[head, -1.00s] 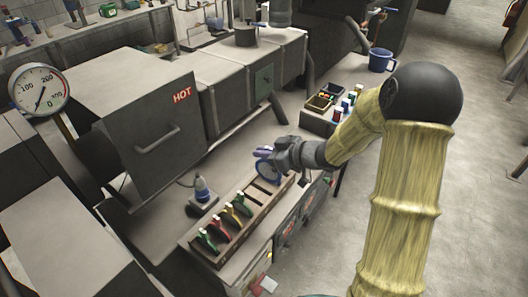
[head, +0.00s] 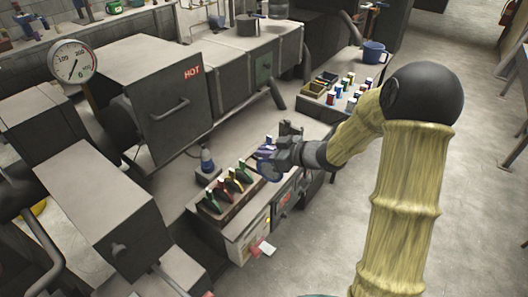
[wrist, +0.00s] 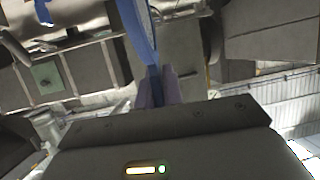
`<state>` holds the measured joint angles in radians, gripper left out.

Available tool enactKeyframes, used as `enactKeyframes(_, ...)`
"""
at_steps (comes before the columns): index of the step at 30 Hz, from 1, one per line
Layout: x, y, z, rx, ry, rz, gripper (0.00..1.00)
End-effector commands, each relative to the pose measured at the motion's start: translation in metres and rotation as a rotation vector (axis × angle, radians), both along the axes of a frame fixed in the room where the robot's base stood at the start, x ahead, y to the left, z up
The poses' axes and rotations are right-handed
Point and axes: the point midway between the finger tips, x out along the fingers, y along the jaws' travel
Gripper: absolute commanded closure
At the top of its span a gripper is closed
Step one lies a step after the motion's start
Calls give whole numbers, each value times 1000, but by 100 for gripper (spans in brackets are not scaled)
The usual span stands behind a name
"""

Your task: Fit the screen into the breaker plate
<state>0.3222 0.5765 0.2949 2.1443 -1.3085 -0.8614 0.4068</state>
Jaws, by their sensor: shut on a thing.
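My gripper (head: 275,150) is shut on a round screen with a blue rim (head: 269,169), held at the right end of a slotted rack (head: 246,214). In the wrist view, the screen's blue rim (wrist: 140,32) rises from between the purple fingers (wrist: 157,88), with part of its pale face at the right. Whether the screen is clear of the rack cannot be told. I cannot make out the breaker plate with certainty in either view.
The rack holds several coloured tagged pieces. A small bottle (head: 207,160) stands behind it. A large grey box marked HOT (head: 160,125) is at the left, with a gauge (head: 73,62). A blue mug (head: 375,53) and small trays (head: 322,84) stand at the back right.

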Motion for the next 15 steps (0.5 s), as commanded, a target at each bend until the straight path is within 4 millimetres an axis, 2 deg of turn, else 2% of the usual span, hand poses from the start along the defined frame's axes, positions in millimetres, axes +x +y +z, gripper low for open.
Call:
enactKeyframes(3, 0, 1, 0, 0, 0, 1, 100)
enactKeyframes(15, 5, 4, -29, 2, 3, -80, 100)
